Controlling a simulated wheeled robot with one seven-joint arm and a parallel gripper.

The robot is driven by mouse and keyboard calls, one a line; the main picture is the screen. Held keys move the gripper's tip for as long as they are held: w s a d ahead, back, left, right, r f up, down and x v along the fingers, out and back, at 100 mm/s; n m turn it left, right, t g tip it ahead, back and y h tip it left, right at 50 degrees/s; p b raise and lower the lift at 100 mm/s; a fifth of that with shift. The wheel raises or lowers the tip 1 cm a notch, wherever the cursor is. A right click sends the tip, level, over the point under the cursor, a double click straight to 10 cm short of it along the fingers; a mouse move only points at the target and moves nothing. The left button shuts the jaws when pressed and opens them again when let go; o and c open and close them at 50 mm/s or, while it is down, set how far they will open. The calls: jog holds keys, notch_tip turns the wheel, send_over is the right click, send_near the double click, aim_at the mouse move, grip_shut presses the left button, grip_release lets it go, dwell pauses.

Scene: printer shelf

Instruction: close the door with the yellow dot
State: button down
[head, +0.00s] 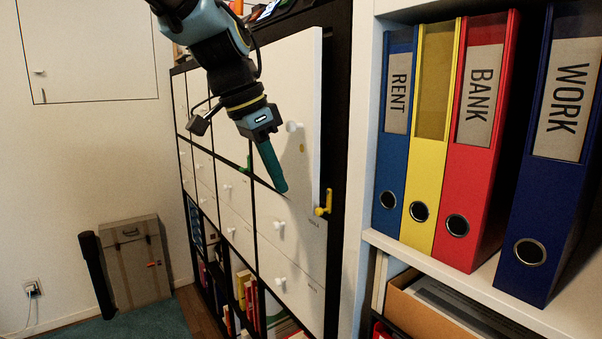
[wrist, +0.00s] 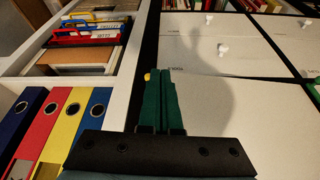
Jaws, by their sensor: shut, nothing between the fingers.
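The white door (head: 285,90) with the yellow dot (head: 303,148) is at the upper right of the shelf unit in the head view. It looks slightly ajar, with its right edge standing out from the dark frame. A white knob (head: 293,127) is on it, above the dot. My gripper (head: 281,188) is shut and empty, its green fingers pointing down in front of the door's lower part. I cannot tell whether they touch it. In the wrist view the shut fingers (wrist: 159,75) lie beside a large pale panel (wrist: 235,105), apparently this door; no dot shows there.
A yellow latch-like piece (head: 324,200) sits at the door's lower right corner. White fronts with knobs (head: 281,228) are below. To the right, a white shelf (head: 470,285) holds several binders (head: 475,140). A grey case (head: 138,262) stands on the floor at left.

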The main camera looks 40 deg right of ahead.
aim_at(311, 179)
jog(key=shift+s+d+f+p, duration=0.15)
jog(key=shift+d+p, duration=0.2)
jog(key=shift+d, duration=0.35)
jog(key=shift+s+d+f+p, duration=0.1)
jog(key=shift+d+f+p, duration=0.2)
jog(key=shift+d, duration=0.45)
jog(key=shift+s+d+f+p, duration=0.1)
jog(key=shift+d+p, duration=0.3)
jog(key=shift+d, duration=0.3)
jog(key=shift+s+d+n, duration=0.2)
jog(key=shift+d+n, duration=0.2)
jog(key=shift+d, duration=0.75)
jog(key=shift+a, duration=0.1)
